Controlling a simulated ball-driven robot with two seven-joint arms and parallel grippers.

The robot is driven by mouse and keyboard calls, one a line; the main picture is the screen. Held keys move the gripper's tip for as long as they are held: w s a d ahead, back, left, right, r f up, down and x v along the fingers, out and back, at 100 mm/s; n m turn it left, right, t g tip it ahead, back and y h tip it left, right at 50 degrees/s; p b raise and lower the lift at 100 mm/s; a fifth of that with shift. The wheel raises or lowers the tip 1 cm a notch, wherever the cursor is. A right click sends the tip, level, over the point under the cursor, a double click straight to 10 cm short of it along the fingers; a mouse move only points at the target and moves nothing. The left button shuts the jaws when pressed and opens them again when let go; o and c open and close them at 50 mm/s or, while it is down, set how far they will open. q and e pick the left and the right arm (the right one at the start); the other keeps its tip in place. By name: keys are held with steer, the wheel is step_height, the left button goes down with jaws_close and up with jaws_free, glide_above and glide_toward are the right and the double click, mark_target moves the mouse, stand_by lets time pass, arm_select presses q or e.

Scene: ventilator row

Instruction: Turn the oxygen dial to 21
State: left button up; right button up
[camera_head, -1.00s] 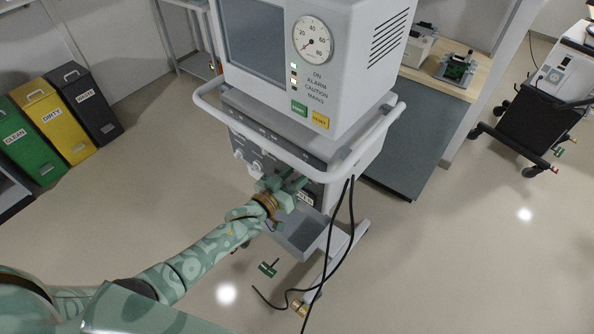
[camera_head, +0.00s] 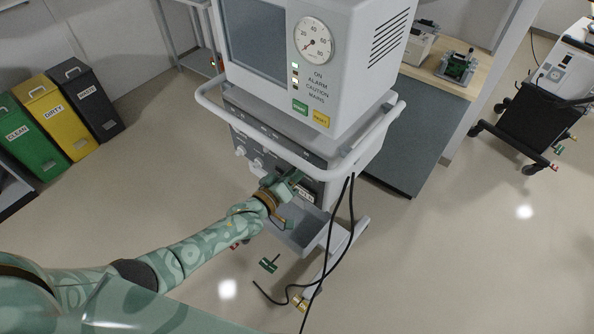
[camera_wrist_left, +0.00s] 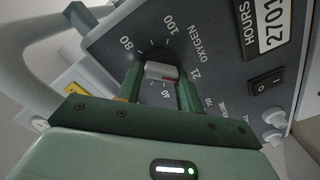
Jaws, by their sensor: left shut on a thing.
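The oxygen dial (camera_wrist_left: 158,71) shows in the left wrist view as a grey knob with a red mark on a dark panel lettered OXYGEN, with 80, 100, 21 and 40 printed around it. The red mark lies at the knob's right end, on the side of the 21; its exact reading is hard to tell. My left gripper (camera_wrist_left: 160,84) is shut on the knob, one green finger on each side. In the head view my left gripper (camera_head: 284,190) is at the ventilator's (camera_head: 335,185) lower front panel and hides the dial. My right gripper is not in view.
A white rail (camera_head: 290,157) runs around the ventilator above my gripper. A grey tray (camera_head: 300,236) sits below it, and black cables (camera_head: 350,230) hang at its right. A power switch (camera_wrist_left: 267,85) and an hours counter (camera_wrist_left: 272,22) are right of the dial.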

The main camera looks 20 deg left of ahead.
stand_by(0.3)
arm_select(q)
steer(key=o, duration=1)
steer(key=p+v, duration=0.1)
steer(key=v, duration=1.5)
steer(key=shift+s+a+p, duration=0.15)
steer(key=shift+p, duration=0.25)
